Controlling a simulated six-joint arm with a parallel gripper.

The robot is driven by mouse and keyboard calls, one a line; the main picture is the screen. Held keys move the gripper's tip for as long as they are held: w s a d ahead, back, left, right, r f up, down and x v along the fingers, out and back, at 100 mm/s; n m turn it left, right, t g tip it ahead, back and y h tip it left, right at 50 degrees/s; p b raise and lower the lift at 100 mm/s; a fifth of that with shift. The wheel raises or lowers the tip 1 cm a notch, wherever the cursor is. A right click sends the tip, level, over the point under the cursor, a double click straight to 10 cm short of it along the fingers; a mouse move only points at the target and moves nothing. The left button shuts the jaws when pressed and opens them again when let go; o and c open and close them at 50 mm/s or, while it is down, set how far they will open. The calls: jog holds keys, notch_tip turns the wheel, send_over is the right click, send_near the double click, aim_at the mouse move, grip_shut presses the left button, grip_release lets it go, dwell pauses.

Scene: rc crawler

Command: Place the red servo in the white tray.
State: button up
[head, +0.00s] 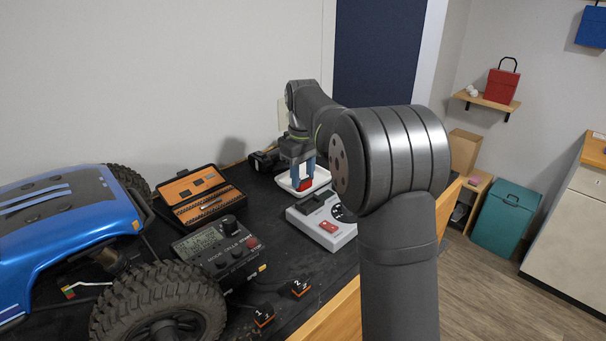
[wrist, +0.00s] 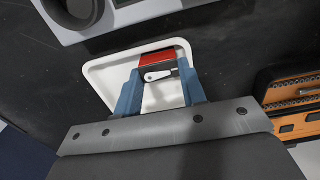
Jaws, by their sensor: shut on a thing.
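The red servo (head: 305,185) is between the blue fingers of my gripper (head: 304,174), at the white tray (head: 323,178). In the wrist view, the servo (wrist: 157,57) shows a red body and a small white arm. My gripper (wrist: 160,72) is shut on it, one finger on each side. The servo lies within the outline of the white tray (wrist: 99,75), near one edge. I cannot tell whether it touches the tray floor or hangs just above it. My gripper's wrist plate hides the near part of the tray in the wrist view.
A light grey device (head: 325,228) stands close in front of the tray. An open orange-and-black case (head: 200,197) and a meter with a display (head: 215,245) are to the left. A blue crawler (head: 65,215) fills the far left. Numbered blocks (head: 300,288) sit at the front.

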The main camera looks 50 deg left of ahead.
aim_at(303, 178)
jog(key=o, duration=1)
jog(key=shift+f, duration=0.15)
notch_tip(303, 178, up, 12)
jog(key=shift+r, duration=0.2)
